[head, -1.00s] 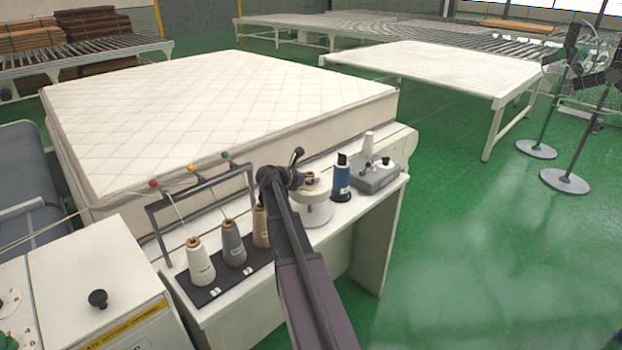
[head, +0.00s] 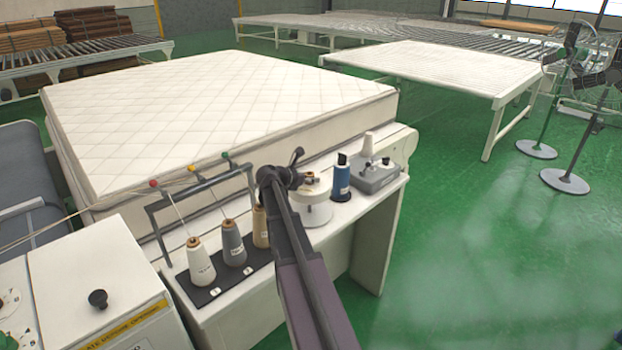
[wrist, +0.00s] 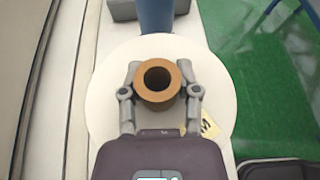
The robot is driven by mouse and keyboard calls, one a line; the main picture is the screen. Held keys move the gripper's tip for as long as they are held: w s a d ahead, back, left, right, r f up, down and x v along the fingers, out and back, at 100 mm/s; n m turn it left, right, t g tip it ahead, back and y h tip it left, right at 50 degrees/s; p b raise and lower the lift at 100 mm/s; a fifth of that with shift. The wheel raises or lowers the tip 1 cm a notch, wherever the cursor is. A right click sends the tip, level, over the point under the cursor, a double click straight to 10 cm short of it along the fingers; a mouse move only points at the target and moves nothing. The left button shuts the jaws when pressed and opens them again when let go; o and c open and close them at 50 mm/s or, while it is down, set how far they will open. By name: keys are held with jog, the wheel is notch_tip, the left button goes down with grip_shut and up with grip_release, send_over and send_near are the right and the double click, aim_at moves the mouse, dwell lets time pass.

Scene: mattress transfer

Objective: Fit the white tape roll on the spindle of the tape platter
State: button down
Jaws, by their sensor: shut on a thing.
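The white tape roll (wrist: 113,80) has a protruding brown core (wrist: 159,85) with a dark open hole. It fills the middle of the wrist view, and a pale label with dark lettering lies on its right side. My gripper (wrist: 160,90) is shut on the brown core, one finger on each side. In the head view the roll (head: 313,189) looks level, directly over the white tape platter (head: 314,214) on the bench. The spindle is hidden, and I cannot tell whether the roll rests on the platter.
White, grey and tan thread cones stand left of my arm. The quilted mattress (head: 215,100) lies behind the bench (head: 345,210).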

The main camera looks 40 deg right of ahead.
aim_at(311, 187)
jog(key=shift+f+b, duration=2.05)
jog(key=shift+b, duration=0.05)
dwell(0.3)
